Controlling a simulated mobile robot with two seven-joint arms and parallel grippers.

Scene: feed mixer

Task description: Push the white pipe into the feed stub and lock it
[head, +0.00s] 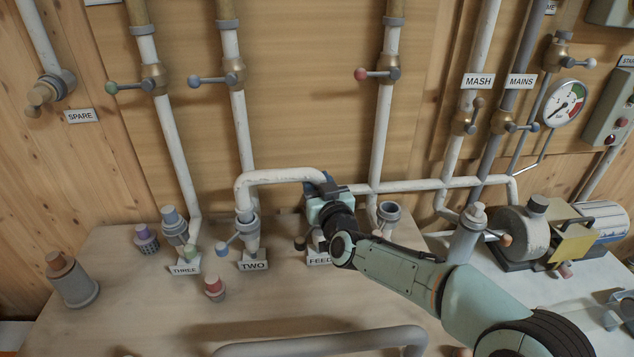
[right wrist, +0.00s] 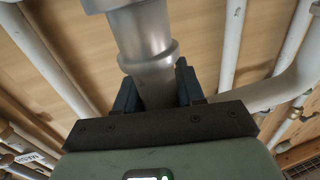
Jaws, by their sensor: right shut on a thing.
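The white pipe (head: 280,176) is a bent pipe. Its left end goes down into the grey stub marked TWO (head: 246,224), and it runs right to my right gripper (head: 326,187). That gripper is shut around the pipe's right end above the FEED label (head: 318,260). In the right wrist view the held pipe section (right wrist: 152,83) sits between the dark fingers and meets a grey collar (right wrist: 146,56). How deep it sits in the feed stub I cannot tell. A dark-knobbed lever (head: 301,243) shows beside the stub, partly hidden by my gripper. My left gripper is out of view.
The stub marked THREE (head: 176,228) stands left, and an open grey stub (head: 388,214) stands close right of my gripper. A blue-knobbed lever (head: 222,250) sits at TWO. A pump (head: 524,232) stands right, a grey rail (head: 325,342) in front.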

